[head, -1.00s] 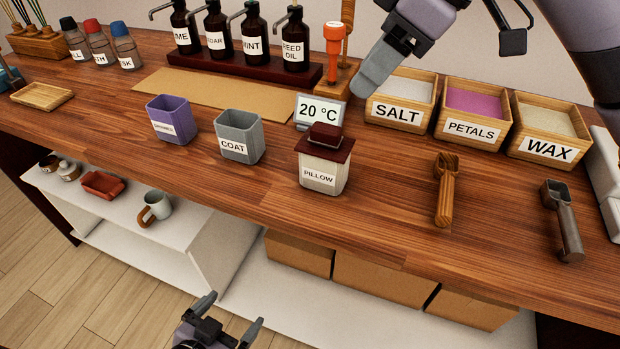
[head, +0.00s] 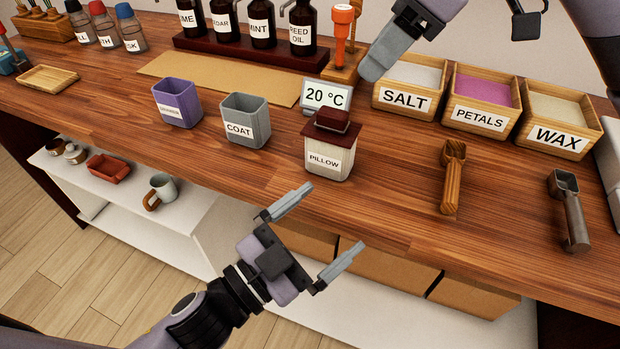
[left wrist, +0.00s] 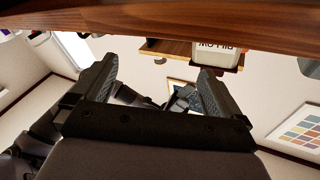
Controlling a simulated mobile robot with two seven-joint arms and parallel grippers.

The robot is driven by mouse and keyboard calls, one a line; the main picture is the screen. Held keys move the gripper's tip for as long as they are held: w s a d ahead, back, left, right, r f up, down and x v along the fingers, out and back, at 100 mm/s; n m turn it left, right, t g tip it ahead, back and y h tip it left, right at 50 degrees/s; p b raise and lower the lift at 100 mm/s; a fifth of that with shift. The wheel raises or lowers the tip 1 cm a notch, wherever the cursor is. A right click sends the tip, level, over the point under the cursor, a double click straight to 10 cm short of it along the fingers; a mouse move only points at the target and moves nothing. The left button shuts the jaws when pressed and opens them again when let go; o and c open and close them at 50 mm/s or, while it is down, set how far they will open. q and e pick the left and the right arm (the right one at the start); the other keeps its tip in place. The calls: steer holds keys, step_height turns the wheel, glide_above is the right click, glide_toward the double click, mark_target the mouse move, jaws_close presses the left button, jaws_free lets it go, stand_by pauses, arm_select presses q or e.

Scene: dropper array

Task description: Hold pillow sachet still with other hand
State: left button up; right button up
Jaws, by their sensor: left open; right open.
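The pillow sachet (head: 328,160) is a cream pouch-like container labelled PILLOW with a dark red lid or block on top. It stands upright near the counter's front edge in the head view. My left gripper (head: 318,222) is open and empty, in front of and below the counter edge, apart from the sachet. My right gripper (head: 377,62) is at the upper right above the counter, behind the sachet and near the salt box; its fingers look close together from this side, and it holds nothing visible.
A purple container (head: 177,104) and a grey COAT container (head: 246,122) stand left of the sachet. A 20 °C display (head: 325,95) stands right behind it. Boxes of salt (head: 405,99), petals (head: 478,118) and wax (head: 556,138) are at right. A wooden scoop (head: 453,178) and metal scoop (head: 568,212) lie in front.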

mark_target(324, 160)
arm_select(q)
steer(key=w+n+t+y, duration=0.1)
steer(key=n+y, duration=0.1)
steer(key=w+r+n+t+y, duration=0.1)
steer(key=w+n, duration=0.1)
steer(key=w+a+n+t+y, duration=0.1)
steer(key=w+n+y, duration=0.1)
steer(key=shift+r+n+y, duration=0.3)
steer(key=shift+w+a+r+n+y, duration=0.1)
steer(key=shift+w+a+n+y, duration=0.15)
steer(key=shift+n+y, duration=0.35)
steer(key=shift+w+a+r+n+y, duration=0.15)
steer(key=shift+w+n+y, duration=0.15)
steer(key=shift+n+y, duration=0.25)
steer(key=shift+w+f, duration=0.1)
steer(key=shift+w, duration=0.05)
steer(key=shift+x, duration=3.4)
steer(key=shift+c, duration=0.3)
steer(key=c, duration=0.9)
steer(key=shift+o, duration=0.2)
steer(key=shift+c, duration=0.4)
steer(key=shift+f, duration=0.15)
